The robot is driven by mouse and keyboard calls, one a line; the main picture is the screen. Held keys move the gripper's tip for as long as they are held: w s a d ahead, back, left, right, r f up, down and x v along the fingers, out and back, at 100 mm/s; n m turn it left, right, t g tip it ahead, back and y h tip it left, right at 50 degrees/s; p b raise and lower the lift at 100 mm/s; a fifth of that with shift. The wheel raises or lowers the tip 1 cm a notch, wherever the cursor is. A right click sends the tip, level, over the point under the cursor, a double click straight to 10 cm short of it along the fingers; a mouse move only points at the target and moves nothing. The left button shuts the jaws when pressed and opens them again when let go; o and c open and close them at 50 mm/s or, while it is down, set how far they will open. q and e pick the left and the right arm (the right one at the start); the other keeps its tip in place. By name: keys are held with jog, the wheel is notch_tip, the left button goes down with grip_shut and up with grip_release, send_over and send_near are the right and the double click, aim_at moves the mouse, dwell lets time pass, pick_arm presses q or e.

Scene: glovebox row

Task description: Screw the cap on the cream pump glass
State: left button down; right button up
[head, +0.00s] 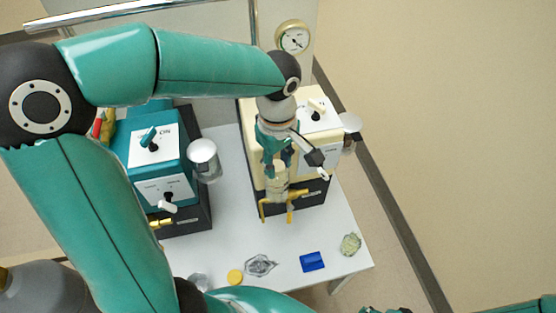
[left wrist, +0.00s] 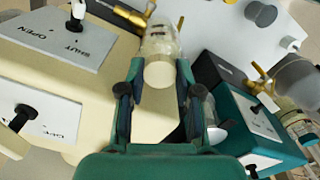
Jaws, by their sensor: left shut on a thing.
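The cream pump (head: 252,120) stands on the table's right part; its cream body (left wrist: 60,85) fills the left of the left wrist view. Its clear glass (head: 277,188) is at the front, above brass fittings, and shows beyond my fingers in the left wrist view (left wrist: 160,42). My left gripper (head: 278,167) points down over the glass. Its fingers (left wrist: 158,85) are shut on a cream cap (left wrist: 159,72), which lines up with the glass's end. I cannot tell whether its thread is engaged. Only an edge of my right gripper (head: 385,310) shows at the bottom.
A teal pump (head: 125,150) with a silver cylinder (head: 204,158) stands to the left. On the table (head: 225,235) lie a yellow disc (head: 235,277), crumpled foil (head: 260,265), a blue block (head: 312,261) and a pale green lump (head: 350,244). A gauge (head: 293,38) hangs behind.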

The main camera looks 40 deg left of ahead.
pick_arm(q)
jog(key=m, duration=0.4)
jog(key=shift+p, duration=0.35)
jog(key=m, duration=0.5)
jog(key=shift+s+a+r+p, duration=0.1)
jog(key=shift+p, duration=0.3)
jog(key=m+p, duration=0.1)
jog(key=m, duration=0.3)
jog(key=shift+m, duration=0.9)
jog(key=shift+m+p, duration=0.3)
jog(key=shift+m, duration=1.3)
jog(key=c, duration=0.7)
grip_release()
